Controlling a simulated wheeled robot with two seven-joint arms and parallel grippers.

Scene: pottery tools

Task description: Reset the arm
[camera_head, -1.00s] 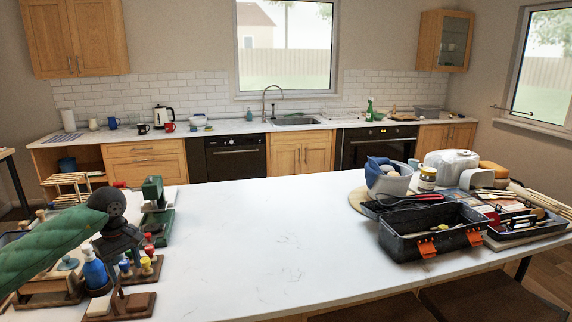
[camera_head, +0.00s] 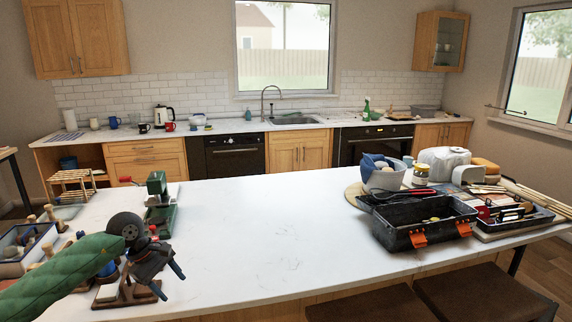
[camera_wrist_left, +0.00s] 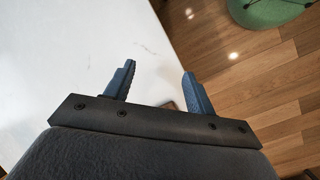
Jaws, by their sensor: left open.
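My left arm, in a green quilted sleeve (camera_head: 70,275), reaches in from the left in the head view. Its dark gripper (camera_head: 170,282) is over the left front part of the white table, partly hiding a wooden rack (camera_head: 125,292). The left gripper (camera_wrist_left: 158,70) also shows in the left wrist view, with its two blue-grey fingers apart and nothing between them. Below it there are the table edge and the wooden floor. My right gripper is in neither view.
A green press (camera_head: 160,205) and a blue-edged tray of tools (camera_head: 25,238) stand on the left. A black toolbox (camera_head: 425,225) with orange latches is on the right. The middle of the white table (camera_head: 270,235) is clear. Brown stools (camera_head: 480,285) stand in front.

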